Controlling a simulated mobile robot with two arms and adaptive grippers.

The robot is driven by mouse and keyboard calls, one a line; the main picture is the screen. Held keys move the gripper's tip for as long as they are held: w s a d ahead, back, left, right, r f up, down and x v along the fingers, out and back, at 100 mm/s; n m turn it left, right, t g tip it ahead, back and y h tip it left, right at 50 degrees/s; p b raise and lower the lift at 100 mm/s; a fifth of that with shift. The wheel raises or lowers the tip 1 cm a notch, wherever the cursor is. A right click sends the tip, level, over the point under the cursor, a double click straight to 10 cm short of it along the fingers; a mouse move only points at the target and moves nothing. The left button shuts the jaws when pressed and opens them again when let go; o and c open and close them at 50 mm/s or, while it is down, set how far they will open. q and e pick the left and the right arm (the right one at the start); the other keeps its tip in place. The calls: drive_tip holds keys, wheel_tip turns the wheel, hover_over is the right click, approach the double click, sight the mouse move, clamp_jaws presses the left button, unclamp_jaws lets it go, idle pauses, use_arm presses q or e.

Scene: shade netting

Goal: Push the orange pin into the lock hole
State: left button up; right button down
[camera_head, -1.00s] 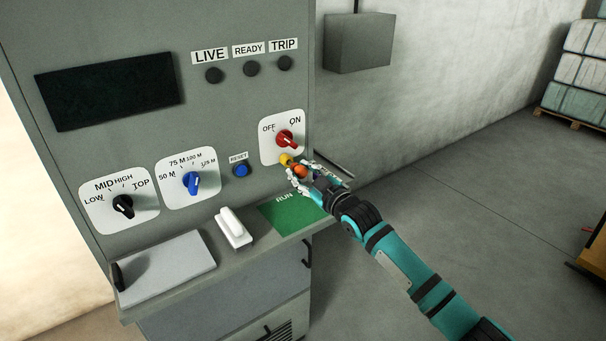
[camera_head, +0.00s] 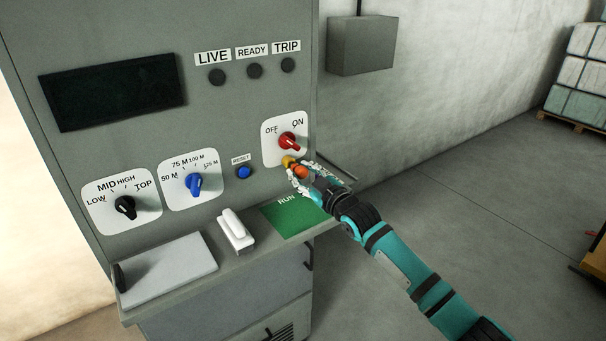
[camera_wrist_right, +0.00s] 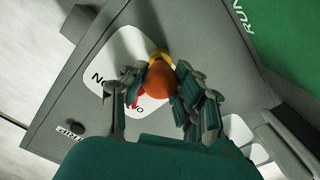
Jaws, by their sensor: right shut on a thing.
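My right gripper (camera_head: 298,172) is at the cabinet front, just below the red OFF/ON switch (camera_head: 289,141). It is shut on the orange pin (camera_head: 301,172), whose rounded orange end also shows between the fingers in the right wrist view (camera_wrist_right: 160,80). A yellow piece (camera_head: 288,161) lies at the pin's front end, against or very close to the panel below the switch. The yellow also shows just past the pin in the right wrist view (camera_wrist_right: 158,55). The lock hole itself is hidden behind the pin and fingers. My left gripper is not in view.
A shelf juts out below the panel, with a green RUN mat (camera_head: 292,218), a white block (camera_head: 235,230) and a grey plate (camera_head: 168,272). A blue RESET button (camera_head: 244,172) and blue and black knobs are to the left. Open floor lies to the right.

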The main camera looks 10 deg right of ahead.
drive_tip(key=shift+w, duration=0.15)
drive_tip(key=shift+w+a+b, duration=0.25)
drive_tip(key=shift+w+b, duration=0.25)
drive_tip(key=shift+w, duration=0.05)
drive_tip(key=c, duration=0.9)
unclamp_jaws()
drive_tip(key=v, duration=1.2)
drive_tip(key=shift+r, duration=0.1)
